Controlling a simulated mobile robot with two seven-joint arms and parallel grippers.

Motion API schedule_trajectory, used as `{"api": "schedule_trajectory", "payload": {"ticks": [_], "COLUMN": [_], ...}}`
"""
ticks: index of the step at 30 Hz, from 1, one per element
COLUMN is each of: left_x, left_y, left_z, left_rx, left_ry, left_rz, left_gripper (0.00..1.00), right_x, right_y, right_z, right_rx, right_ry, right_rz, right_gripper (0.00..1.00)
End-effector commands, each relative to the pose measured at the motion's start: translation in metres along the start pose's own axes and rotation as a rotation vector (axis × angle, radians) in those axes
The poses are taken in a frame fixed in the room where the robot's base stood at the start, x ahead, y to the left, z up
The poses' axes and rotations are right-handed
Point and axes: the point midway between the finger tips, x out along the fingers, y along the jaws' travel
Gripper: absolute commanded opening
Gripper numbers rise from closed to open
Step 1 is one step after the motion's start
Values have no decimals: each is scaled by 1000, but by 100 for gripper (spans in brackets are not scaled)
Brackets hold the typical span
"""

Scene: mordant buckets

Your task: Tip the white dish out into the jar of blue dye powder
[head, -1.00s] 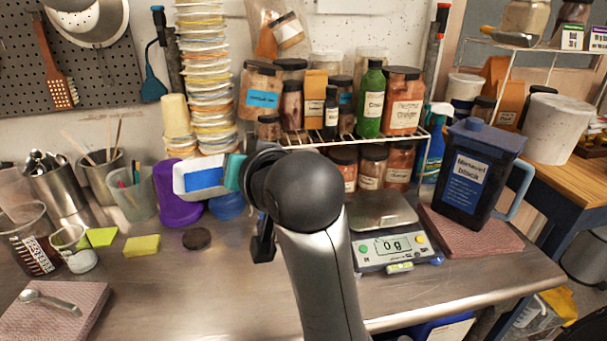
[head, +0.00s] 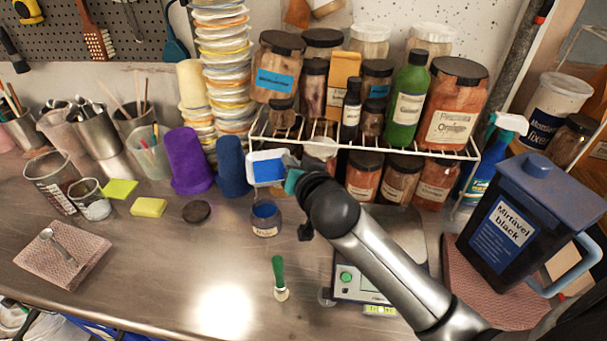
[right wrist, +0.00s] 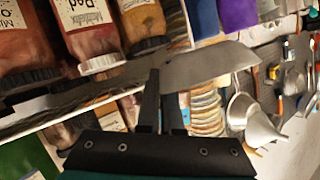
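The white dish (head: 252,160) with blue in it is held up just above and behind the jar of blue dye powder (head: 265,229) in the head view. The dish looks tilted, its blue inside facing the camera. The jar stands upright and open on the steel bench, with blue at its mouth. My right gripper (head: 293,182) is shut on the dish's right side. In the right wrist view, its fingers (right wrist: 161,105) grip a grey, shadowed edge that looks like the dish (right wrist: 215,65). My left gripper is not in view.
A dark round lid (head: 197,211) lies left of the jar, and a green-handled tool (head: 279,278) in front. Blue (head: 233,167) and purple (head: 188,160) cups stand left of the dish. A wire rack (head: 375,148) of jars is close behind. A scale (head: 352,282) is under my arm.

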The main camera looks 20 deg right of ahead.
Motion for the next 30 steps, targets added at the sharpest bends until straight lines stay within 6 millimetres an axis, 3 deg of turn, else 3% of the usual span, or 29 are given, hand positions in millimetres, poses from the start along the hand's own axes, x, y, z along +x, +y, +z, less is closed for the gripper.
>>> {"api": "schedule_trajectory", "payload": {"ticks": [3, 10, 17, 30], "left_x": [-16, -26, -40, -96], "left_y": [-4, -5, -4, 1], "left_z": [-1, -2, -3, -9], "left_rx": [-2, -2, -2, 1], "left_ry": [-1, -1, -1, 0], "left_rz": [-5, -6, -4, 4], "left_gripper": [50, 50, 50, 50], "right_x": [-2, -6, -6, -4], "right_y": [18, 37, 39, 37], "right_z": [20, 46, 50, 51], "right_rx": [-16, -19, -53, -203], "right_ry": [-27, -64, -107, -267], "right_rz": [-22, -64, -42, 93], "right_gripper": [0, 0, 0, 0]}}
